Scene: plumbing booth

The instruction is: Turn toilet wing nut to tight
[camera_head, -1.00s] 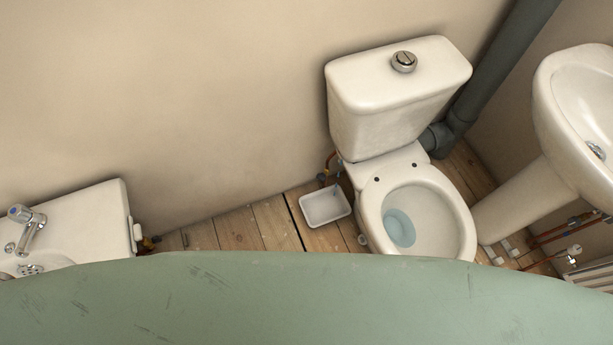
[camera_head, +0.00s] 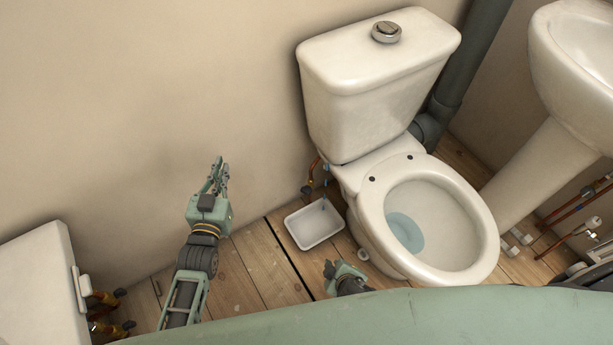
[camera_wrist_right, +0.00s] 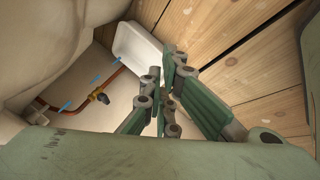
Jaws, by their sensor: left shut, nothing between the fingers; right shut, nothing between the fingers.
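The white toilet (camera_head: 440,225) stands against the wall, with its cistern (camera_head: 378,80) above and behind the bowl. I cannot make out the wing nut; the cistern's underside is hidden in the head view. Small pale blue drop-like shapes (camera_wrist_right: 97,82) show in a line near the copper pipe in the right wrist view. My left gripper (camera_head: 218,172) is shut and empty, raised left of the toilet and pointing up in the picture. My right gripper (camera_head: 328,268) is shut and empty, low beside the bowl's left side; its fingers (camera_wrist_right: 166,72) point towards the tray in the wrist view.
A white tray (camera_head: 315,224) lies on the wooden floor (camera_head: 255,262) left of the toilet. A copper pipe with a brass valve (camera_wrist_right: 101,98) runs near it. A pedestal basin (camera_head: 575,75) stands right, a white fixture (camera_head: 35,285) left.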

